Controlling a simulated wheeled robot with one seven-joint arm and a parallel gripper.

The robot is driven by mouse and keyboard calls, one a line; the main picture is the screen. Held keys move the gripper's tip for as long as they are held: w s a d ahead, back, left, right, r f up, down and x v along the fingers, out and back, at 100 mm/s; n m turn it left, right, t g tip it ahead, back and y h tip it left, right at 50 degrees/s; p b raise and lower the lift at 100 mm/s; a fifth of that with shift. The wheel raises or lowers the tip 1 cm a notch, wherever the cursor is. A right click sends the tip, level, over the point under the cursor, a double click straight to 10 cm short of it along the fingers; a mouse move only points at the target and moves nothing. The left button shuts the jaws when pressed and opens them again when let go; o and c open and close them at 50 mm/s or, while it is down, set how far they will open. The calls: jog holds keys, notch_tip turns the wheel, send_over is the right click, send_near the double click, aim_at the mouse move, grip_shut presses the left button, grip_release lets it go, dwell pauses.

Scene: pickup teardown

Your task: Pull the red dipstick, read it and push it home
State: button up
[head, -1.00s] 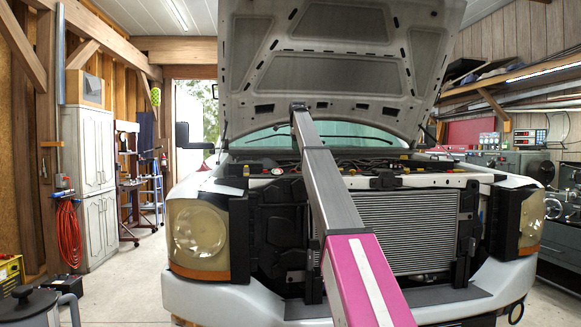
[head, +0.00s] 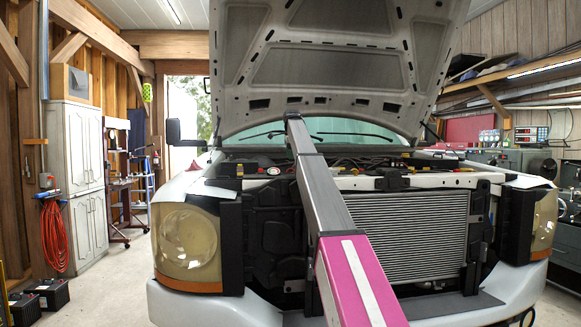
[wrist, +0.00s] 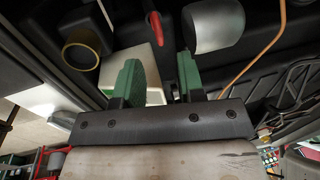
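My gripper (wrist: 160,66) shows in the wrist view with its two green fingers apart and nothing clearly held between them. In the head view my arm reaches over the radiator (head: 408,240) into the engine bay of the white pickup (head: 215,305). My gripper and the dipstick cannot be made out there.
The raised hood (head: 330,60) hangs over the bay. In the wrist view a grey cylinder (wrist: 213,25), a yellow-rimmed opening (wrist: 82,55) and an orange line (wrist: 262,50) lie close by. A white cabinet (head: 75,150) stands left.

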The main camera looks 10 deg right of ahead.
jog(key=f, duration=0.3)
jog(key=w+f, duration=0.1)
jog(key=f, duration=0.1)
jog(key=shift+f, duration=0.2)
grip_shut()
notch_tip(320, 180, up, 16)
jog(key=shift+r, duration=0.25)
grip_release()
dwell(0.3)
notch_tip(320, 180, up, 10)
jog(key=s, duration=0.2)
jog(key=shift+r, duration=0.25)
